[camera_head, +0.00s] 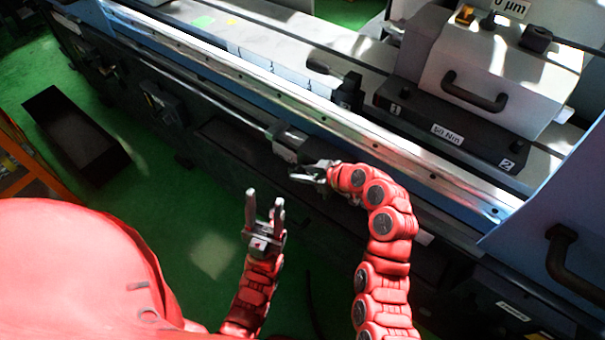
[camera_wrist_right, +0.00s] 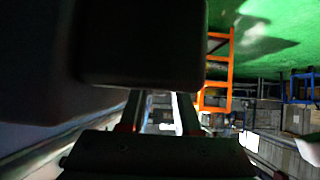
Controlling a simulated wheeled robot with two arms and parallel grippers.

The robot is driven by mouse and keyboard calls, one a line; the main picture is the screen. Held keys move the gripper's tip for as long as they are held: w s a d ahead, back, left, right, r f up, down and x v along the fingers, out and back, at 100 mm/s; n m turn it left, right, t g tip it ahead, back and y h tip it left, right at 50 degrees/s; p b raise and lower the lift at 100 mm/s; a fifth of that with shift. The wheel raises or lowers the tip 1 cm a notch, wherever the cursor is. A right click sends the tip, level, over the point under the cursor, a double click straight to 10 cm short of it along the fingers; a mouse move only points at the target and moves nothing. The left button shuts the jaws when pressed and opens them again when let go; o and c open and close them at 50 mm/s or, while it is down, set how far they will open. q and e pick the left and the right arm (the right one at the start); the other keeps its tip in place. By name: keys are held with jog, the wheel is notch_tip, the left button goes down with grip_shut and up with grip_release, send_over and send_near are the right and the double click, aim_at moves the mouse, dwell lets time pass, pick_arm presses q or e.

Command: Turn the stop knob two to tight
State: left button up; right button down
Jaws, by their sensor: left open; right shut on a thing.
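A grey stop block (camera_head: 287,143) sits on the front rail of the grinder, in the middle of the head view. My right gripper (camera_head: 299,172) is at the lower right side of this block, shut on what appears to be its stop knob. The knob is mostly hidden by the fingers, and I cannot tell how tight it is. In the right wrist view, a dark blocky part (camera_wrist_right: 140,45) fills the top, just beyond the fingers (camera_wrist_right: 160,112). My left gripper (camera_head: 265,205) is open and empty, pointing up, below and left of the block and apart from it.
A black headed lever (camera_head: 335,76) stands on the table behind the rail. A grey unit with a black handle (camera_head: 474,94) and marks 1 and 2 is at right. A black open bin (camera_head: 75,135) stands on the green floor at left. Space around my left gripper is clear.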

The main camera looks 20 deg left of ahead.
jog(key=c, duration=0.9)
grip_release()
jog(key=v, duration=1.7)
jog(key=shift+p, duration=0.45)
jog(key=shift+d+r, duration=0.1)
jog(key=shift+d, duration=0.05)
